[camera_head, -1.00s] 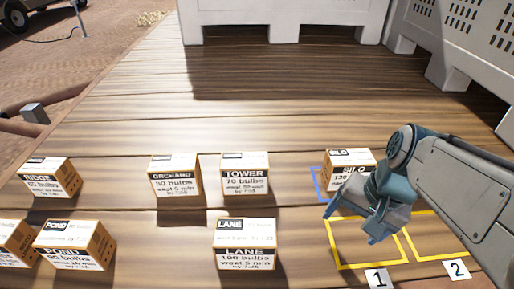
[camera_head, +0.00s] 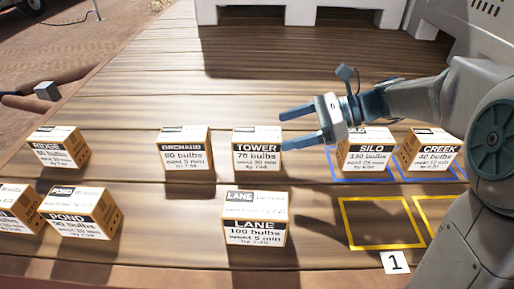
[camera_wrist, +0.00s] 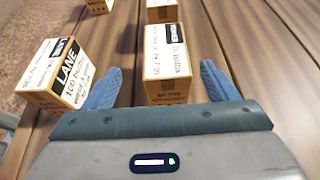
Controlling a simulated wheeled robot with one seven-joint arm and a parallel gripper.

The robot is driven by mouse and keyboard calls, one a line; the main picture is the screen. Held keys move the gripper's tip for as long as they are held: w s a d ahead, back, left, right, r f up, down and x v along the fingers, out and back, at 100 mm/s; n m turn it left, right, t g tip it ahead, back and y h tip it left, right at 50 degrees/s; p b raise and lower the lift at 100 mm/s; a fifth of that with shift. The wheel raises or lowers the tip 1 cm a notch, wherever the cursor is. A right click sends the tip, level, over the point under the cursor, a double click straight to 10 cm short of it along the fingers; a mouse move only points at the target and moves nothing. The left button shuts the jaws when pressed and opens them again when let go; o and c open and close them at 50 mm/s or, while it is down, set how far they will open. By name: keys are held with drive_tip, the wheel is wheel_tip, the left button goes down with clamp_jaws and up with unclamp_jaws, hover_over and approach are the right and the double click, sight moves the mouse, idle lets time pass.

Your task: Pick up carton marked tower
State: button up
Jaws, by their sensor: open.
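The TOWER carton (camera_head: 257,153) is a small white and brown box. It stands upright on the plank floor in the back row, between the ORCHARD carton (camera_head: 186,150) and the SILO carton (camera_head: 364,150). My gripper (camera_head: 287,130) is open and empty just right of the TOWER carton, its fingers pointing left towards it. In the wrist view the TOWER carton (camera_wrist: 165,65) lies ahead, between the lines of the two spread fingers; its label is partly legible. I cannot tell whether a finger touches it.
The LANE carton (camera_head: 256,219) stands in front of the TOWER carton. SILO and the CREEK carton (camera_head: 427,149) stand in blue outlines at right. A yellow outline (camera_head: 382,247) in front is empty. RIDGE (camera_head: 59,150) and POND (camera_head: 81,214) cartons stand left. The planks behind are clear.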

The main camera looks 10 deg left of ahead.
sight(259, 134)
drive_tip(key=x, duration=0.7)
drive_tip(key=shift+w+a+r, duration=0.25)
drive_tip(key=shift+w, duration=0.05)
drive_tip(key=shift+s+a+f, duration=0.1)
drive_tip(key=shift+a+f, duration=0.1)
drive_tip(key=shift+a, duration=0.3)
drive_tip(key=c, duration=1.4)
